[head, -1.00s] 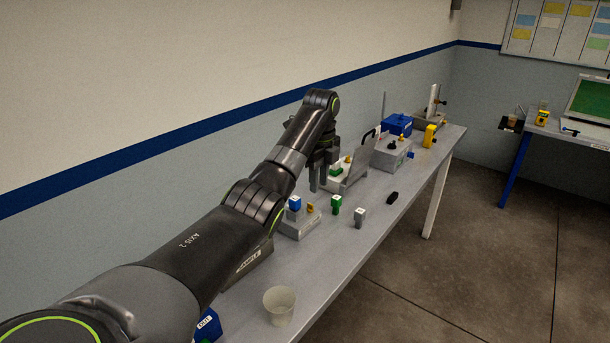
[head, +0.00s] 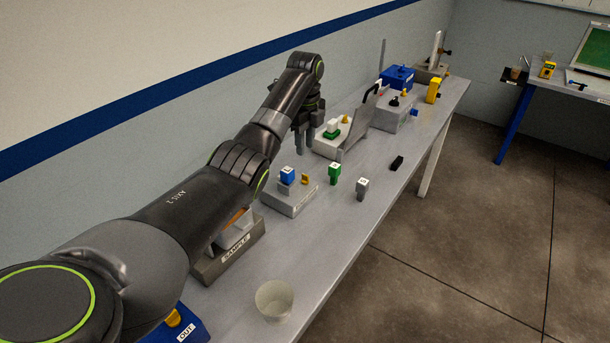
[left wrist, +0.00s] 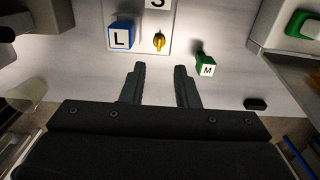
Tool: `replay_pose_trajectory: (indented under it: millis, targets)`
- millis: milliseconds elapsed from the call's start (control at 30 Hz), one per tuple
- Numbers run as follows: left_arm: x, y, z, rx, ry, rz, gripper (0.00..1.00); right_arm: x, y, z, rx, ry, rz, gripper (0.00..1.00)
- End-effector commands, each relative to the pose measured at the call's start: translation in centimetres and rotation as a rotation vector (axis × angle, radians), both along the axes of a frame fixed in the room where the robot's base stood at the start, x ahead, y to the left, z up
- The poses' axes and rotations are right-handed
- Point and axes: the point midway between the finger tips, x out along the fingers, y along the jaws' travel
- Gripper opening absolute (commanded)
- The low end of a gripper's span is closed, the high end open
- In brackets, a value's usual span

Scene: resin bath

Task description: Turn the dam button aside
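A small yellow turn button (head: 305,179) stands on a low grey block (head: 292,207), beside a blue cube marked L (head: 287,175). Another yellow knob (head: 346,119) sits on a grey tray (head: 325,148) with an upright plate (head: 357,127). The frames do not name which is the dam button. My left gripper (head: 304,143) hangs over the bench, near the tray's left end. In the left wrist view its fingers (left wrist: 160,72) are apart and empty, with the yellow button (left wrist: 159,42) just beyond them. My right gripper is not in view.
A green block marked M (head: 335,174), a grey block (head: 361,188) and a black piece (head: 397,163) stand in front. A sample box (head: 228,255), a cup (head: 274,300) and a blue OUT box (head: 190,328) are nearer. The bench's front strip is mostly clear.

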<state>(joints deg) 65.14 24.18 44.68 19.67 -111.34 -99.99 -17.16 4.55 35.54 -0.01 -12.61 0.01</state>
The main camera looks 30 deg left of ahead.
Motion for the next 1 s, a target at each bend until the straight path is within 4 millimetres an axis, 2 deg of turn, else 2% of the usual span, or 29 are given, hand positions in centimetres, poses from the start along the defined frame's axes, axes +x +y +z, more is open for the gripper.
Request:
replay_pose_trajectory:
  millis: [33,300,500,633,900,1000]
  targets:
    - [-0.1,0.0,-0.8,0.0,0.004,0.0,0.28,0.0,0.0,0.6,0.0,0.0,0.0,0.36]
    - [-0.1,0.0,-6.5,0.0,0.004,0.0,0.28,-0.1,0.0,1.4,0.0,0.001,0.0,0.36]
    - [-0.1,0.0,-9.1,0.0,0.001,0.0,0.28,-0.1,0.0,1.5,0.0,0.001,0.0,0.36]
    - [0.0,0.0,-9.8,0.0,-0.001,0.0,0.28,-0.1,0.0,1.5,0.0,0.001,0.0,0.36]
    - [-0.1,0.0,-9.9,0.001,-0.001,0.0,0.28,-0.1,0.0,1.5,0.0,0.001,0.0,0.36]
    - [0.0,0.0,-9.9,0.001,-0.001,0.0,0.16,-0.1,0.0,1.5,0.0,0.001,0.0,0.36]
